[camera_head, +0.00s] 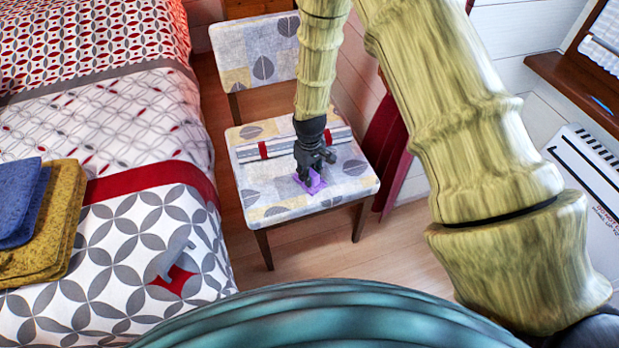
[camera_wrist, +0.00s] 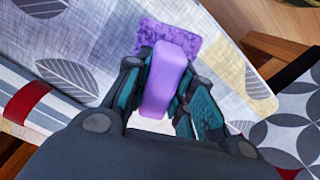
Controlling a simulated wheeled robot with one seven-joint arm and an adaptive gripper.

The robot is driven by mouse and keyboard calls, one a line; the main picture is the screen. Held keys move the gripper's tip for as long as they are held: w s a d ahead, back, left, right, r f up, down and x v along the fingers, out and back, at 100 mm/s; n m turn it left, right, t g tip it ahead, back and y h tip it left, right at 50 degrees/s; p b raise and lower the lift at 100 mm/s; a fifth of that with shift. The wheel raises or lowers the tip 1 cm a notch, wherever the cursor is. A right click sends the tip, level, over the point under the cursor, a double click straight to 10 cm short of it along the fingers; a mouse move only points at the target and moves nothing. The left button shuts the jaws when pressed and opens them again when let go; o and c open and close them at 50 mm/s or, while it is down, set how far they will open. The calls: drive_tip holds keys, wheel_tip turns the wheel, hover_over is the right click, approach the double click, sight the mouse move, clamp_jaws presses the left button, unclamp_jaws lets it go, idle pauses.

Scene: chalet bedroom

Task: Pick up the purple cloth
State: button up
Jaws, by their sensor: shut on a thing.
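The purple cloth (camera_head: 311,183) is at the seat of the patterned chair (camera_head: 350,188), under my gripper (camera_head: 309,172). In the wrist view the cloth (camera_wrist: 168,38) has a fuzzy flat part at the far side and a smooth folded part rising between the fingers. My gripper (camera_wrist: 160,100) is shut on this folded part, with a teal pad on either side. The flat part seems to lie on or just above the seat fabric; I cannot tell if it touches. The fingers hide part of the cloth.
A striped roll with red bands (camera_head: 285,147) lies across the seat behind my gripper. The chair back (camera_head: 258,52) rises behind it. A bed (camera_head: 130,225) with folded yellow (camera_head: 58,232) and blue cloths (camera_head: 22,205) is at left. Wooden floor (camera_head: 330,248) is open in front.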

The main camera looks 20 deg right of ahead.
drive_tip(key=shift+r, duration=0.1)
clamp_jaws()
drive_tip(key=shift+r, duration=0.5)
wheel_tip(320, 180, up, 2)
drive_tip(key=shift+r+p, duration=0.2)
drive_tip(key=shift+p, duration=0.1)
drive_tip(key=s+a+r, duration=0.2)
drive_tip(key=s+a, duration=0.6)
drive_tip(key=s, duration=0.5)
drive_tip(key=w+d+r+m+p, duration=0.1)
drive_tip(key=w+d+r+m, duration=0.1)
drive_tip(key=r, duration=0.6)
drive_tip(key=w+d+r+m+p, duration=0.1)
drive_tip(key=w+d+r+m, duration=0.1)
drive_tip(key=w+d+r, duration=0.2)
drive_tip(key=w+r, duration=0.3)
drive_tip(key=r, duration=0.2)
drive_tip(key=shift+d+m+p, duration=0.2)
drive_tip(key=shift+m+p, duration=0.1)
drive_tip(key=shift+m, duration=0.1)
drive_tip(key=shift+p, duration=0.35)
drive_tip(key=p, duration=0.3)
drive_tip(key=shift+s+r, duration=0.15)
drive_tip(key=shift+s, duration=0.1)
